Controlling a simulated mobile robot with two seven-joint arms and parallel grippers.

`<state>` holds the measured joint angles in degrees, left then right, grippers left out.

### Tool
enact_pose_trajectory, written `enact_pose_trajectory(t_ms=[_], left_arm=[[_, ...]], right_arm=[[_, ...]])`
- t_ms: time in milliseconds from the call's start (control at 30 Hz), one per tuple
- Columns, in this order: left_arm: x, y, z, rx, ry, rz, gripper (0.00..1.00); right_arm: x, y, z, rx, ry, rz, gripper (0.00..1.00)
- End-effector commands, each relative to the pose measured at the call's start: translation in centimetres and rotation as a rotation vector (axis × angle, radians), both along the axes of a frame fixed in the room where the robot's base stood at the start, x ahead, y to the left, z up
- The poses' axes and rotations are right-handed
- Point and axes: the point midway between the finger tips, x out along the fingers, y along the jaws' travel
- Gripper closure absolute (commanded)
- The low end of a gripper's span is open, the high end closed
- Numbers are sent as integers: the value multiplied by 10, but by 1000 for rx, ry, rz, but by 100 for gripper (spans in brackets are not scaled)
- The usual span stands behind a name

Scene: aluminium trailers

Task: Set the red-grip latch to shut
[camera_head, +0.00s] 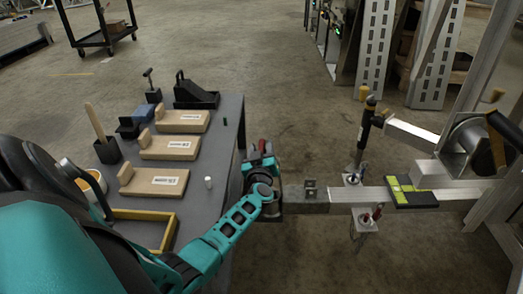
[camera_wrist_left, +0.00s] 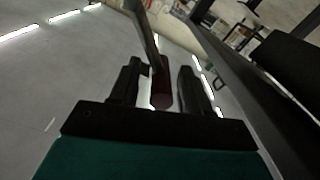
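The latch's dark red grip (camera_wrist_left: 160,95) stands between the two fingers of my left gripper (camera_wrist_left: 159,88) in the left wrist view. Narrow gaps show on both sides of it, so the gripper looks open around the grip, not closed on it. A grey metal lever runs up from the grip. In the head view my left gripper (camera_head: 262,163) is at the near end of the trailer's drawbar (camera_head: 305,200), with a bit of the red grip (camera_head: 262,146) showing. The gripper hides most of the coupling and latch. My right gripper is not in view.
A grey table (camera_head: 225,135) with wooden blocks (camera_head: 155,181) and a yellow-edged tray (camera_head: 158,216) stands left of the coupling. A black jockey-wheel post (camera_head: 366,125), red-handled parts (camera_head: 377,212) and a yellow-green and black block (camera_head: 410,194) are along the drawbar. Open floor lies beyond.

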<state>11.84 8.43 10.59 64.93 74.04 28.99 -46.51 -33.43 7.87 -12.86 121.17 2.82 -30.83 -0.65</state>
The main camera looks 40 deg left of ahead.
Motion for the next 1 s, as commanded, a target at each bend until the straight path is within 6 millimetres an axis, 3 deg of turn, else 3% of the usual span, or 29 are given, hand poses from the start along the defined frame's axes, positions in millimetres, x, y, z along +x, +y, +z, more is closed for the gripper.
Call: enact_pose_trajectory(t_ms=[467,1000], left_arm=[[0,0,0,0,0,1,100],[1,-2,1,12,12,2,100]], right_arm=[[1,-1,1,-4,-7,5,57],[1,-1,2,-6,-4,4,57]])
